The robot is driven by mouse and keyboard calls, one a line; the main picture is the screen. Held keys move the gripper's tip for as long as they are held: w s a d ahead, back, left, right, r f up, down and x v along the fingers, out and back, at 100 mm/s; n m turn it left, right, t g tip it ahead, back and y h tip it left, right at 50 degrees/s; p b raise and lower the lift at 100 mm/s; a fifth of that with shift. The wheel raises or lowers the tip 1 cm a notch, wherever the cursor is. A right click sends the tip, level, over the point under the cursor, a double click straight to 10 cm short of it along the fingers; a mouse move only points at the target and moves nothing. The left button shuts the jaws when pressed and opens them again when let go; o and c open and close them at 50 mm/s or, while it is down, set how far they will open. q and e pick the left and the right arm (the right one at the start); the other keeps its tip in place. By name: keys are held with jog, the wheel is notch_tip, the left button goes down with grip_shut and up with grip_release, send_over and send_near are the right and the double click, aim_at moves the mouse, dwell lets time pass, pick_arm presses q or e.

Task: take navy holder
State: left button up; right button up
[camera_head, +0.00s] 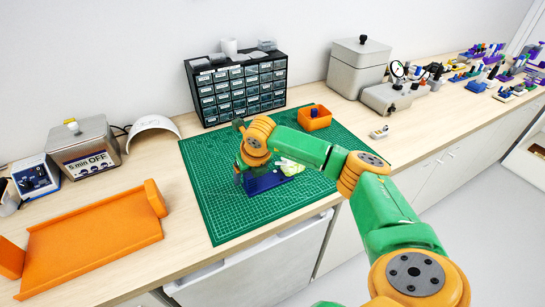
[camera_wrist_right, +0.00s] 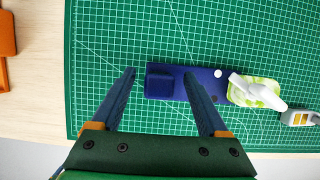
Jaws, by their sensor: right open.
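The navy holder (camera_wrist_right: 180,85) is a dark blue flat piece with a raised block at its left end. It lies on the green cutting mat (camera_wrist_right: 110,30). A white and pale green piece (camera_wrist_right: 258,92) sits at its right end. In the head view the navy holder (camera_head: 268,181) shows partly behind my right gripper (camera_head: 245,172). In the right wrist view my right gripper (camera_wrist_right: 160,88) is open. The left finger is beside the holder's block end, and the right finger overlaps the holder's middle in the picture. I cannot tell whether they touch. My left gripper is not in view.
An orange bin (camera_head: 314,118) stands at the mat's back right. A drawer cabinet (camera_head: 238,88) stands behind the mat. An orange tray (camera_head: 95,235) lies to the left. A small white and tan item (camera_wrist_right: 300,118) lies right of the holder. The mat's front left is clear.

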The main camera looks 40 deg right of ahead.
jog(key=shift+c, duration=0.4)
jog(key=shift+s+r, duration=0.15)
jog(key=shift+s, duration=0.05)
jog(key=c, duration=1.1)
grip_shut()
jog(key=shift+w, duration=0.15)
